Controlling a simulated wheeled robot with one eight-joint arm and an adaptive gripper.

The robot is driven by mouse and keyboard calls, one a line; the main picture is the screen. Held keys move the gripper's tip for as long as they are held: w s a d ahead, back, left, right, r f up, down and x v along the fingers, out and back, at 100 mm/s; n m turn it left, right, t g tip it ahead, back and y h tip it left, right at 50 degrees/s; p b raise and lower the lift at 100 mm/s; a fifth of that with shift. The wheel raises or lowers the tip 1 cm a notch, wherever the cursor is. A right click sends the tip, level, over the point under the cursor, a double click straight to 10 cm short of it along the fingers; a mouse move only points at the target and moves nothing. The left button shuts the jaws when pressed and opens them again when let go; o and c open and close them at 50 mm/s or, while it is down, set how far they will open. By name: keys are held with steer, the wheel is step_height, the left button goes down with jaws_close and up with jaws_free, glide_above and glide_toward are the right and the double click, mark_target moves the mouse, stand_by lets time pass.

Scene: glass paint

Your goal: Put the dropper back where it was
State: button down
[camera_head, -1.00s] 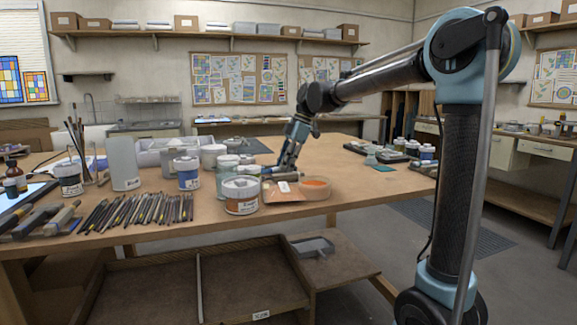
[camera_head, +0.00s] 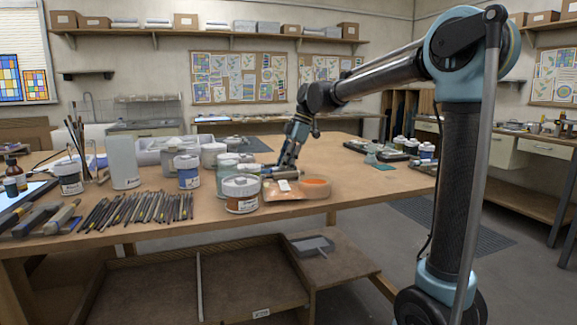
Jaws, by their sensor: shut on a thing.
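A large brown-labelled jar (camera_head: 241,194) and a shallow orange dish (camera_head: 315,188) stand in front of the gripper. The table to the gripper's right is mostly clear.

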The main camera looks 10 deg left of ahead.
steer(key=c, duration=1.4)
jaws_free()
